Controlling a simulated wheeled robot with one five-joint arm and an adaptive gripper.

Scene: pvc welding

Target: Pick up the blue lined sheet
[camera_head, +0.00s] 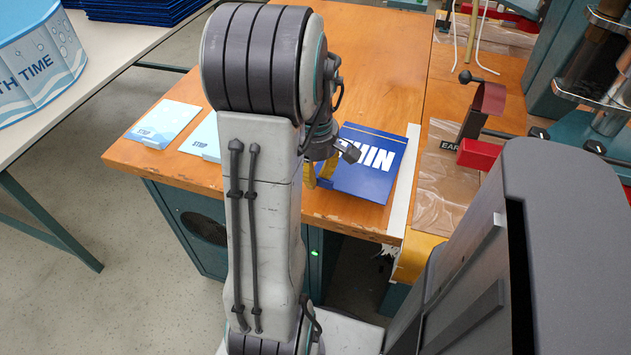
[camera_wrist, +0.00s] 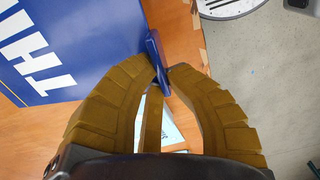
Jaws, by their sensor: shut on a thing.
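A dark blue sheet with large white letters (camera_head: 375,165) lies on the front part of the orange wooden table. In the wrist view the blue sheet (camera_wrist: 85,35) fills the upper left. My gripper (camera_head: 322,170), with yellow-brown fingers, is at the sheet's left edge. In the wrist view the gripper's fingertips (camera_wrist: 163,75) close on a small blue tab (camera_wrist: 154,50) at the sheet's edge. My arm hides part of the table in the head view. I cannot tell whether the sheet is lifted off the table.
Light blue cards (camera_head: 163,121) lie left on the wooden table (camera_head: 375,40). A white table (camera_head: 110,62) at left holds a blue round tub (camera_head: 35,65) and a dark blue stack (camera_head: 145,8). A press with a red block (camera_head: 480,154) stands right. Floor at left is clear.

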